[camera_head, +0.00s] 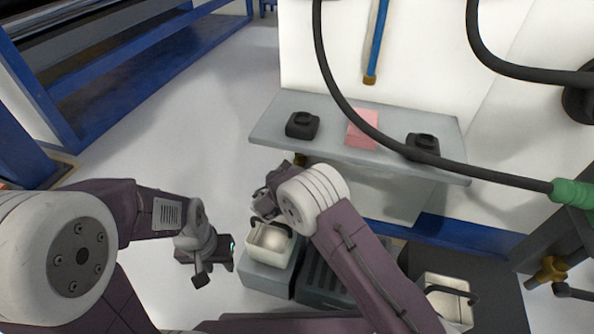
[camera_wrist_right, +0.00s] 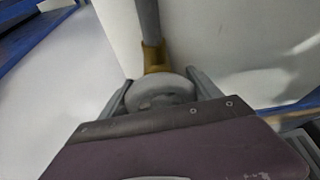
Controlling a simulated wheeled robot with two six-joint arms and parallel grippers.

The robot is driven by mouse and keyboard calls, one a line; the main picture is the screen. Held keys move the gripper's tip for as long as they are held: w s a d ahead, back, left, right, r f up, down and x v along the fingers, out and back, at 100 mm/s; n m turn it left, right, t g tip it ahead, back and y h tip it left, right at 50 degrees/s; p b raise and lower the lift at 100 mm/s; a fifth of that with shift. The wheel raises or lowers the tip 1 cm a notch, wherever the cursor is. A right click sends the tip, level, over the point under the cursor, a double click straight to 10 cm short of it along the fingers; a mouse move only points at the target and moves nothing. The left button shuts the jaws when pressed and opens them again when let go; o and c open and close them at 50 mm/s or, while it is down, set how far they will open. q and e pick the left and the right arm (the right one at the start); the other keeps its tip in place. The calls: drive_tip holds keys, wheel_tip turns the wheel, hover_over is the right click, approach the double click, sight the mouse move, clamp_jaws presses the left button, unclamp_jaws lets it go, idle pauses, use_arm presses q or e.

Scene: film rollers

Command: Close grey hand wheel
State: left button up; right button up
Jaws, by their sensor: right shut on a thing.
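The grey hand wheel (camera_wrist_right: 160,92) sits at the end of a brass valve fitting (camera_wrist_right: 154,56) on a grey pipe in the right wrist view. My right gripper (camera_wrist_right: 160,95) has one finger on each side of the wheel and is shut on it.
The grey shelf (camera_head: 268,122) holds two black items (camera_head: 302,124) and a pink block (camera_head: 362,128). White containers (camera_head: 270,242) with dark handles stand below. A black hose (camera_head: 345,90) crosses in front of the shelf. Blue framing (camera_head: 60,120) is at left; open floor lies between.

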drive_tip(key=shift+f+m+y+b, duration=0.25)
drive_tip(key=shift+m+y+b, duration=0.15)
drive_tip(key=shift+m+b, duration=0.45)
drive_tip(key=shift+m+y+b, duration=0.35)
drive_tip(key=shift+y+b, duration=0.05)
drive_tip(key=shift+b, duration=0.7)
drive_tip(key=shift+a+r+m+t+b, duration=0.1)
drive_tip(key=shift+r+m+t+b, duration=0.05)
drive_tip(key=shift+m+t+b, duration=0.2)
drive_tip(key=o, duration=1.4)
drive_tip(key=shift+r, duration=0.1)
drive_tip(key=shift+c, duration=0.2)
drive_tip(key=p+v, duration=0.5)
drive_tip(key=v, duration=0.4)
drive_tip(key=shift+p, duration=0.4)
